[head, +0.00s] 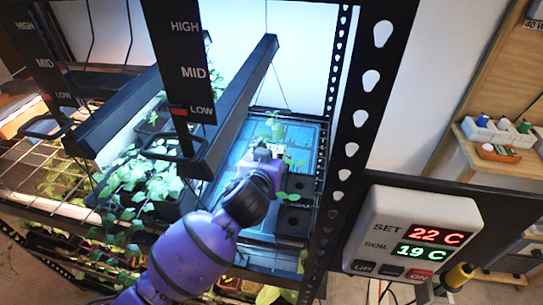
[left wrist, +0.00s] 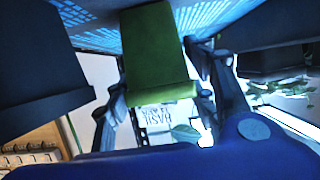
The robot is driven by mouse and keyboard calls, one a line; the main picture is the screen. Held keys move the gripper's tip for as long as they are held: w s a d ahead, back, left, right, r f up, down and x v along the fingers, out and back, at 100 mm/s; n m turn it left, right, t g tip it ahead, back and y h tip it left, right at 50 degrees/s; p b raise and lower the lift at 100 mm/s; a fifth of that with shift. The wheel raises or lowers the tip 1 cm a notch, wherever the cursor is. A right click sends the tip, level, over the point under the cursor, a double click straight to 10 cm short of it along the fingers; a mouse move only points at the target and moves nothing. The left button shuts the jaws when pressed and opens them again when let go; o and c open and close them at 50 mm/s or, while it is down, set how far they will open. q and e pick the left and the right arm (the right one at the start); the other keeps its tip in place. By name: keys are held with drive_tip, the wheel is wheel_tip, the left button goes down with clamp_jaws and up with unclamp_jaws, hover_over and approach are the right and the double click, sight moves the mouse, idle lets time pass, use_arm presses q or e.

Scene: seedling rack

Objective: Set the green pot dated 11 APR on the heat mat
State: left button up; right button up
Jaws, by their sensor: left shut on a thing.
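The green pot (left wrist: 158,52) is between the two fingers of my left gripper (left wrist: 160,92), which is shut on it. A pale label with dark lettering (left wrist: 158,113) shows beside the pot; its date is too small to read surely. In the head view my left gripper (head: 266,158) is over the blue heat mat (head: 236,150), with leaves and a pale label just beyond it. The gripper hides most of the pot there. The mat's blue grid also shows in the left wrist view (left wrist: 100,28). I cannot tell whether the pot touches the mat. My right gripper is not in view.
Black pots (head: 293,222) with seedlings stand at the mat's right side. More seedlings (head: 135,185) are on the left. Lamp bars (head: 235,100) hang above, and a perforated rack post (head: 358,120) stands right. A controller (head: 412,235) reads SET 22 C, SOIL 19 C.

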use_arm(q)
drive_tip(key=o, duration=1.3)
drive_tip(key=shift+f, duration=0.1)
drive_tip(key=shift+r, duration=0.25)
drive_tip(key=v, duration=1.2)
drive_tip(key=shift+b, duration=0.3)
